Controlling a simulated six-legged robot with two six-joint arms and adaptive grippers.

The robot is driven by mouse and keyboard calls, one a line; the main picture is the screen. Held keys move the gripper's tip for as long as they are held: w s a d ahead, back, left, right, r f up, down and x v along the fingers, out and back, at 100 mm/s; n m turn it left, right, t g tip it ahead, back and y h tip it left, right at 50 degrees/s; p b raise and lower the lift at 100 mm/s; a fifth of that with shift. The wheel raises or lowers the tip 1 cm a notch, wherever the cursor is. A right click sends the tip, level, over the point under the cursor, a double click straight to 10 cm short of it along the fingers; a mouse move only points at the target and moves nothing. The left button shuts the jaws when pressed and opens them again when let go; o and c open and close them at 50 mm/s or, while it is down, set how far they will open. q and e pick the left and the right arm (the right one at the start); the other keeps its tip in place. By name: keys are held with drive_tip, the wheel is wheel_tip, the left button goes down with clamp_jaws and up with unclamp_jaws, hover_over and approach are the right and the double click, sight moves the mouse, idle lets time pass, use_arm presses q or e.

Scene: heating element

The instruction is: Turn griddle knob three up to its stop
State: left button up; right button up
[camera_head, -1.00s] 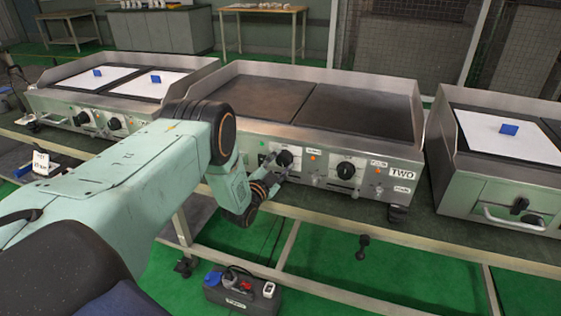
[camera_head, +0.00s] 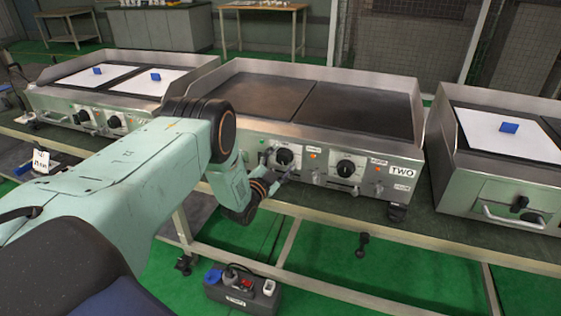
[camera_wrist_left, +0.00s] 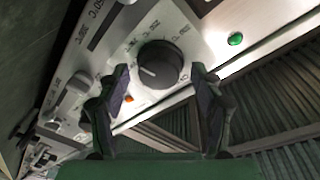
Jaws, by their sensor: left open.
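The middle griddle (camera_head: 325,105), labelled TWO, has two black knobs on its front panel. Its left knob (camera_head: 284,156) is straight in front of my left gripper (camera_head: 277,166). In the left wrist view this knob (camera_wrist_left: 161,64) is round and black, with a white pointer line toward the left of the picture. The open fingers of my left gripper (camera_wrist_left: 160,74) show one on each side of the knob, with gaps. I cannot tell whether the fingertips reach past its face. The right knob (camera_head: 346,168) stands clear of the gripper. My right gripper is not in view.
A green lamp (camera_wrist_left: 235,39) and an orange lamp (camera_wrist_left: 129,98) flank the knob. Another griddle (camera_head: 200,67) stands at left, and one more (camera_head: 480,190) at right. A power box (camera_head: 243,291) lies on the green floor below.

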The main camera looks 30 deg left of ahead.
use_arm(q)
drive_tip(key=s+d, duration=0.1)
drive_tip(key=s, duration=1.1)
drive_tip(key=shift+f, duration=0.15)
idle(0.3)
drive_tip(key=s+d+f+n+g, duration=0.4)
drive_tip(key=s+f+g, duration=0.1)
drive_tip(key=s+f, duration=0.15)
drive_tip(key=s+d+f+n+g, duration=0.35)
drive_tip(key=s+f, duration=0.25)
drive_tip(key=f, duration=0.2)
drive_tip(key=s+d+r+g, duration=0.1)
drive_tip(key=s+d+g, duration=0.4)
drive_tip(key=s, duration=0.7)
drive_tip(key=s+d+g+h, duration=0.1)
drive_tip(key=s+d+g, duration=0.4)
drive_tip(key=s, duration=0.7)
drive_tip(key=shift+r+n+h, duration=0.3)
drive_tip(key=shift+r+n, duration=0.05)
drive_tip(key=shift+r, duration=0.05)
